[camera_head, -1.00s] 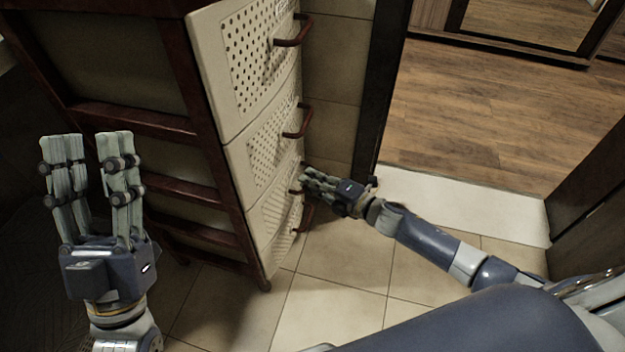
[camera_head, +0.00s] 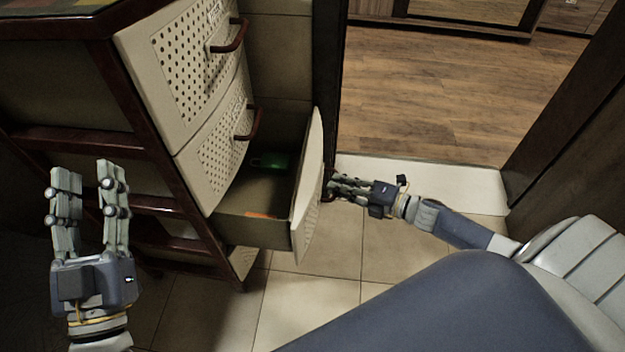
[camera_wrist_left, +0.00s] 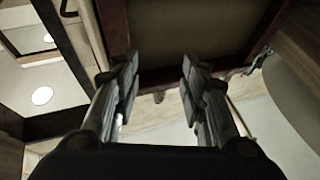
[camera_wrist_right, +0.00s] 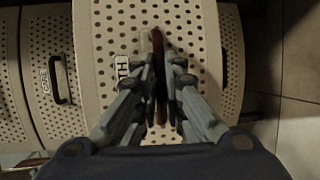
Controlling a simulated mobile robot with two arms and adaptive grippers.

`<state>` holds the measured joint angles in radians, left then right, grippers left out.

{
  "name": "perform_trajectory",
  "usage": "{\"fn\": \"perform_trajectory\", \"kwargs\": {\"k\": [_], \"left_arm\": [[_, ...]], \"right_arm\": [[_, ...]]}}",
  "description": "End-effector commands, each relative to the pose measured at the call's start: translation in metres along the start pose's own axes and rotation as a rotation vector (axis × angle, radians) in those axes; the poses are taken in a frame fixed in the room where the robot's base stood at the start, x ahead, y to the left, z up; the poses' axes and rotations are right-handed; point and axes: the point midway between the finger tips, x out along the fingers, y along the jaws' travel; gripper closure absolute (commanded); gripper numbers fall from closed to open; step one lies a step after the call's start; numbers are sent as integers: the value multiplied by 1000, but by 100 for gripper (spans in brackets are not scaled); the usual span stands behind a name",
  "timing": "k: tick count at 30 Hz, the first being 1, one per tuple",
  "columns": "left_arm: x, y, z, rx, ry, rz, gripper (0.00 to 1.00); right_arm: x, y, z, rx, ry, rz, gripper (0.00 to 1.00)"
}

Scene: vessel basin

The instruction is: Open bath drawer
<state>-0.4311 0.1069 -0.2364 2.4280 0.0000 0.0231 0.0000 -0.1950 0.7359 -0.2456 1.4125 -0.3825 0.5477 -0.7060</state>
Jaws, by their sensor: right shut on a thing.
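The bath drawer (camera_head: 308,190) stands pulled out from the lower part of the cabinet in the head view. A green item (camera_head: 270,161) and an orange item (camera_head: 262,215) lie inside it. My right gripper (camera_head: 332,187) is at the drawer's front. In the right wrist view its fingers are closed around the dark red handle (camera_wrist_right: 158,50), beside a label on the perforated front (camera_wrist_right: 200,40) that is partly hidden. My left gripper (camera_head: 86,170) is open and empty, raised left of the cabinet's front. It also shows open in the left wrist view (camera_wrist_left: 160,65).
Two upper drawers (camera_head: 190,55) (camera_head: 215,150) with red handles are shut. The dark red cabinet frame (camera_head: 150,125) lies close to my left gripper. Tiled floor (camera_head: 320,300) is free below the drawer. A doorway with a wooden floor (camera_head: 430,90) is behind.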

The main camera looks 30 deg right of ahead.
Motion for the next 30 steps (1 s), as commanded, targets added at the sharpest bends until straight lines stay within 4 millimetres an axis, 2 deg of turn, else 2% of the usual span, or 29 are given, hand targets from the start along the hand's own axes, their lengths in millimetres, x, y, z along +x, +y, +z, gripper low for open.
{"fn": "perform_trajectory", "kwargs": {"k": [1, 3, 12, 18, 30], "left_arm": [[0, 0, 3, 1, -19, -1, 60], [0, -1, 7, 2, -42, -2, 60], [-2, -2, 18, 4, -97, -5, 60], [-2, -3, 20, 4, -107, -6, 60], [-2, -3, 21, 4, -110, -6, 60]], "right_arm": [[-13, -4, 4, 1, 0, -6, 100], [-28, -8, 10, 1, 0, -6, 100], [-71, -17, 28, 0, 2, -3, 100], [-82, -19, 33, 0, 2, -1, 100], [-85, -20, 34, 1, 2, -1, 100]]}}
